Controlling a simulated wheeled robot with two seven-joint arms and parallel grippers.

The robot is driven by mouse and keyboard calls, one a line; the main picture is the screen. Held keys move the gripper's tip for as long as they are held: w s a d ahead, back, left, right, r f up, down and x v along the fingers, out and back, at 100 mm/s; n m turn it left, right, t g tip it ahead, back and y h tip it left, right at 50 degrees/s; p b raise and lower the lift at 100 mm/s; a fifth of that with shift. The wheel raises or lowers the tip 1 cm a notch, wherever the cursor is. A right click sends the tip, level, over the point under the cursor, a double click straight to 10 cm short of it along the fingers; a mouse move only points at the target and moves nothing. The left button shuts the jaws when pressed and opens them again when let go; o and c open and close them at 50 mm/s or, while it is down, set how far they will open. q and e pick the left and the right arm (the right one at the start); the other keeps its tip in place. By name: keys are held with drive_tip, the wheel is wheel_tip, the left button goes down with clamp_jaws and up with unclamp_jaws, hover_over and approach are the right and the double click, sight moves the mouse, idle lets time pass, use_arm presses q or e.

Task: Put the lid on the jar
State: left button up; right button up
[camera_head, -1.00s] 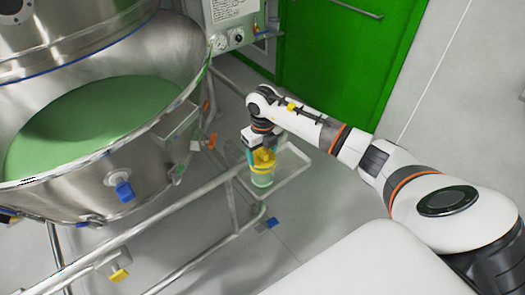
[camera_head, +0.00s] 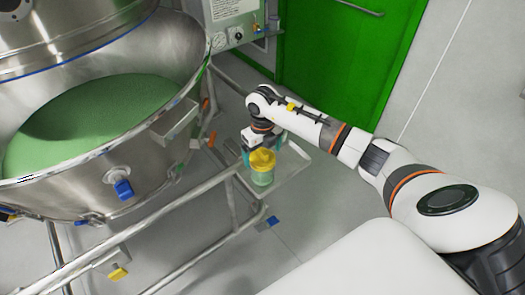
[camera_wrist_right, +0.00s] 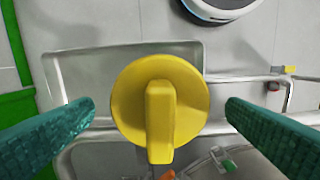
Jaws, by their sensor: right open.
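The yellow lid (camera_head: 262,159) sits on top of the jar (camera_head: 263,179), whose greenish see-through body stands on the small tray shelf. In the right wrist view the round lid (camera_wrist_right: 160,100) with its raised grip bar is centred and hides the jar below it. My right gripper (camera_head: 264,148) is just above and around the lid. In the wrist view its two teal fingers (camera_wrist_right: 160,108) are spread wide, with a clear gap on each side of the lid. I cannot tell whether the lid is fully seated. My left gripper is not in view.
The metal tray shelf (camera_head: 292,170) is bare around the jar and hangs on a tubular rail (camera_head: 165,217). A large steel bowl (camera_head: 110,178) with green powder stands to the left. A green door (camera_head: 335,70) is behind. A blue-tipped valve handle (camera_head: 123,189) sticks out from the bowl.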

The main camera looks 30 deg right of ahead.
sight(263, 151)
drive_tip(key=shift+r, duration=0.1)
wheel_tip(263, 151, up, 12)
drive_tip(key=b, duration=0.1)
idle(0.4)
